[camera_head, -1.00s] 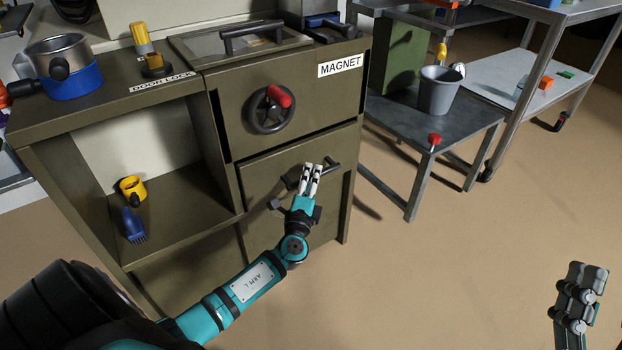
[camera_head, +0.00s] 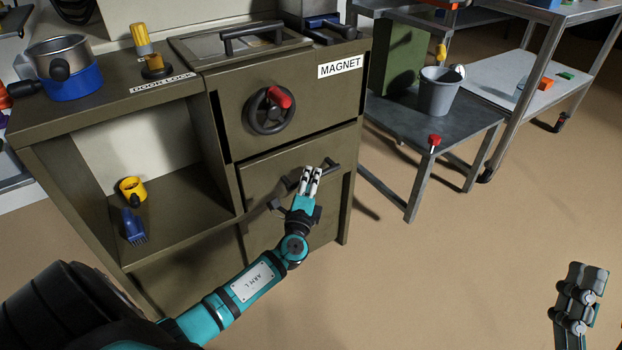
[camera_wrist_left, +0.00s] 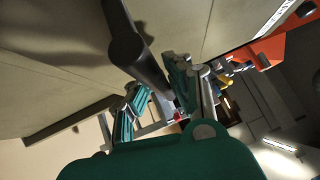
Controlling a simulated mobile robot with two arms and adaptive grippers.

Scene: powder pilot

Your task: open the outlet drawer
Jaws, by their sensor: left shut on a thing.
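The outlet drawer (camera_head: 262,180) is the olive front below the panel marked MAGNET. It looks about flush with the cabinet. Its dark bar handle (camera_head: 333,169) runs across the upper part of the front, partly behind my fingers. My left gripper (camera_head: 311,176) is at this handle, shut on it. In the left wrist view, the dark handle bar (camera_wrist_left: 134,58) runs in between the two fingers of the left gripper (camera_wrist_left: 160,98). My right gripper (camera_head: 582,283) is low at the right, over the floor and away from the cabinet; its jaw opening is unclear.
A handwheel with a red knob (camera_head: 279,97) sticks out above the drawer. An open shelf at left holds a yellow cup (camera_head: 132,187) and a blue brush (camera_head: 133,226). A low table (camera_head: 403,127) with a grey bucket (camera_head: 439,92) stands to the right. The floor before the cabinet is clear.

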